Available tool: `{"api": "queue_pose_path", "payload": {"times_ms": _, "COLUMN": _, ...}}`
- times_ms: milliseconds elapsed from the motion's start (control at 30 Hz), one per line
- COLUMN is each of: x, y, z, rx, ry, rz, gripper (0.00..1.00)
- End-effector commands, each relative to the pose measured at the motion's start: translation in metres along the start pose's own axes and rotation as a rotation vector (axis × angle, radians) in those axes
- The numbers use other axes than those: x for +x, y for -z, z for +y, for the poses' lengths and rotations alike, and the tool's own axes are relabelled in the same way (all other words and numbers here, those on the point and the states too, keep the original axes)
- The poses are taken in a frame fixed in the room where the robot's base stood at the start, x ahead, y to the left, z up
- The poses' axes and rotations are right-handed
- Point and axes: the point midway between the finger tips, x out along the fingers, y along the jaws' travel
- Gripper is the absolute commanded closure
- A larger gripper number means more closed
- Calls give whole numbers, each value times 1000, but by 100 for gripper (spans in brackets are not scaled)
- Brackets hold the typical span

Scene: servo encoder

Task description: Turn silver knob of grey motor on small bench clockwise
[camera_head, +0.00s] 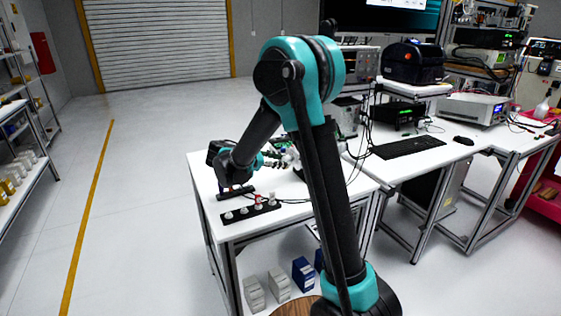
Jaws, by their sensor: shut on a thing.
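The small bench (205,178) has a white top and stands at centre, partly hidden behind my teal and black arm. My gripper (288,161) is above its far part, pointing right. It is small in view and appears shut on the silver knob at the fingertips. The knob itself cannot be made out. The grey motor is not clearly visible; small dark and light parts at the fingertips are partly covered by my arm.
A black strip with several light knobs (250,210) lies near the bench's front left, cables running right. Boxes (303,274) sit below. A white table with a keyboard (408,146) and instruments stands right. The floor left is clear up to the shelves (20,165).

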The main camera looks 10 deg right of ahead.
Motion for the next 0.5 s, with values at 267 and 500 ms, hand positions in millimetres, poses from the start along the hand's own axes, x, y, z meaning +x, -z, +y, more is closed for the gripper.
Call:
{"api": "queue_pose_path", "payload": {"times_ms": 267, "x": 0, "y": 0, "z": -2, "rx": 195, "ry": -83, "rz": 0, "gripper": 100}}
{"api": "queue_pose_path", "payload": {"times_ms": 500, "x": 0, "y": 1, "z": -3, "rx": 330, "ry": -138, "rz": 0, "gripper": 100}}
